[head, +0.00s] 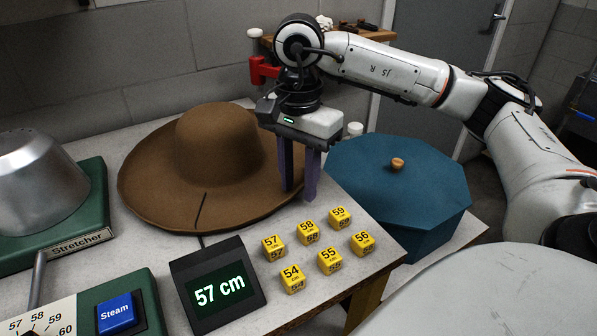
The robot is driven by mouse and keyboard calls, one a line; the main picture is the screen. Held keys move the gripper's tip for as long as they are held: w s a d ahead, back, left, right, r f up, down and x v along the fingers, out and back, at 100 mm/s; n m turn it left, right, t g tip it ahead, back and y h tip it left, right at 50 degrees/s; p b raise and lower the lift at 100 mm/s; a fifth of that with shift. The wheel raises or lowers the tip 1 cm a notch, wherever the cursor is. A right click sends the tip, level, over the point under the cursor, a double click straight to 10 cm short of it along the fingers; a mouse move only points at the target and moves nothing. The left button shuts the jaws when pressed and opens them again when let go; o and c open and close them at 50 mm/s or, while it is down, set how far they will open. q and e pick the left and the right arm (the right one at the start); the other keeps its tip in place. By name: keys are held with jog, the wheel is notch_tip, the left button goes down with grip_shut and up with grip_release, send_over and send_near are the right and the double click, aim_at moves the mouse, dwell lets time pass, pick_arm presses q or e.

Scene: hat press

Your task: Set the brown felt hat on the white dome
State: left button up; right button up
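The brown felt hat (213,150) lies crown up on the grey table, its wide brim spread flat and a dark slit or line at its front. My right gripper (300,190) points down at the right edge of the brim. Its two purple-grey fingers stand apart with a gap between them, the left one in front of the brim and the other by its outer edge. Whether they touch the felt is unclear. I see no white dome in the head view. My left gripper is out of view.
A silver metal form (38,170) stands on the green stretcher base (95,195) at left. A blue steam button (116,313), a display reading 57 cm (219,289) and several yellow number cubes (308,233) are in front. A blue lidded box (400,190) stands at right.

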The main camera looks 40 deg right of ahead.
notch_tip(320, 180, up, 10)
jog(key=p, duration=0.2)
jog(key=shift+r+p, duration=0.15)
jog(key=shift+p, duration=0.15)
